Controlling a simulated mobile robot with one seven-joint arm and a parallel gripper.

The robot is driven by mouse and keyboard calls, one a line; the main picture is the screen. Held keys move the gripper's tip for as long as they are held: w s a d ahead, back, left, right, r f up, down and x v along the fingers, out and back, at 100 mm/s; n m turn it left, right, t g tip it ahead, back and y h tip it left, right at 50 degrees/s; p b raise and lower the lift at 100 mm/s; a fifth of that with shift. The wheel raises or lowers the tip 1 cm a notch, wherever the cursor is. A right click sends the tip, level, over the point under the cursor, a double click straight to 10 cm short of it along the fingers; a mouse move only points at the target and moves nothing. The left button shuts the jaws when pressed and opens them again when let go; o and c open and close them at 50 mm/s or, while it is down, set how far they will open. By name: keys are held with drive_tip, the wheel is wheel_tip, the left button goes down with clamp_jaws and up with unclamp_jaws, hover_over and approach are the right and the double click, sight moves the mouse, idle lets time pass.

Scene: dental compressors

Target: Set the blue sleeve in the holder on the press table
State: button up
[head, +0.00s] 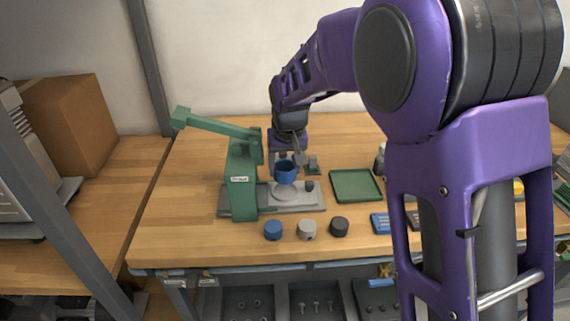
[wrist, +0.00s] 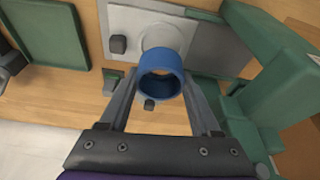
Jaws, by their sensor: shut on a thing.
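The blue sleeve (head: 286,173) is an open ring, held roughly upright between the fingers of my gripper (head: 288,160). In the wrist view the sleeve (wrist: 160,86) sits between the two fingertips, with its bore facing the camera. The round light-grey holder (head: 286,192) is on the grey base plate of the green press (head: 242,180). The sleeve appears just above the holder in the head view. In the wrist view the holder (wrist: 165,36) shows beyond the sleeve and is partly hidden by it. I cannot tell whether they touch.
A blue cap (head: 272,230), a grey cap (head: 306,229) and a black cap (head: 339,227) stand in front of the press. A green tray (head: 356,186) lies to its right. A small dark knob (wrist: 118,44) stands on the plate beside the holder. The press lever (head: 218,126) extends up left.

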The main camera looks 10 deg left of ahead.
sight(286, 179)
drive_tip(key=shift+f+b, duration=0.75)
drive_tip(key=shift+f, duration=0.65)
drive_tip(key=shift+f+b, duration=0.45)
drive_tip(key=shift+f, duration=0.4)
drive_tip(key=shift+s+d+f, duration=0.15)
drive_tip(key=shift+s+f, duration=0.1)
drive_tip(key=shift+f, duration=0.45)
idle(1.4)
drive_tip(key=o, duration=1.3)
drive_tip(key=shift+b, duration=0.3)
drive_tip(key=shift+w+r+p, duration=0.15)
drive_tip(key=shift+r+p, duration=0.7)
drive_tip(key=shift+r, duration=0.15)
drive_tip(key=shift+w+r+p, duration=0.1)
drive_tip(key=shift+r+p, duration=1.7)
drive_tip(key=shift+r, duration=0.95)
